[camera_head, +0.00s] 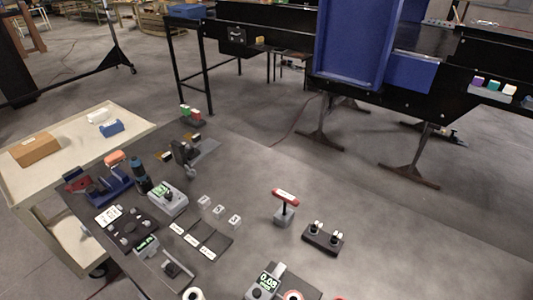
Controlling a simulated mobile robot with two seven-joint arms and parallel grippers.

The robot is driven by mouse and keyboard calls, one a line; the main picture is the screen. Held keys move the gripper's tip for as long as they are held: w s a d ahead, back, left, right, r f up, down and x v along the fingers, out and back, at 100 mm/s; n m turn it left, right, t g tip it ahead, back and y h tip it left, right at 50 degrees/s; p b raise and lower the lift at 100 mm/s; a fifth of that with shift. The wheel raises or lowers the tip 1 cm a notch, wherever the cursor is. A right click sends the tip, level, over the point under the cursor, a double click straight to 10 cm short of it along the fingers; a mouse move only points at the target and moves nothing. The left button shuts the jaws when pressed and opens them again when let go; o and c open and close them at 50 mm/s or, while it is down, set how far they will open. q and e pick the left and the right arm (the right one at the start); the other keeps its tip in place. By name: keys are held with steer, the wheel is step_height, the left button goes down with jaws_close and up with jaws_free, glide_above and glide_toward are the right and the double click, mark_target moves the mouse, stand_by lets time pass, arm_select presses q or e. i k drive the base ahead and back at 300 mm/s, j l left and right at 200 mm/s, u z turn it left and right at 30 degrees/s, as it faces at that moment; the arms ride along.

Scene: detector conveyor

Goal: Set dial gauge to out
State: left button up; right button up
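No part is clearly marked as the dial gauge, and I cannot tell which device it is. A grey device with a lit green readout (266,284) stands at the table's front edge, partly cut off by the frame. Another grey device with a green display (167,198) stands left of the middle. A dark panel with knobs and a white display (126,226) lies further left. A dark upright stand (182,153) with a small round part low on it is at the back left. Neither of my grippers is in view.
The grey table (370,220) is mostly clear on the right. A red-topped T-handle (285,203) and a black two-knob box (323,238) stand mid-table. Small numbered blocks (219,212) sit behind labelled dark pads. A cream cart (60,178) is left; a black conveyor (425,98) is behind.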

mark_target(265, 288)
steer(key=i+j+z, duration=0.1)
steer(key=j+z, duration=0.15)
steer(key=z, duration=0.15)
steer(key=j+z, duration=0.2)
steer(key=z, duration=0.15)
steer(key=j+z, duration=0.4)
steer(key=i+l, duration=0.05)
steer(key=l, duration=0.05)
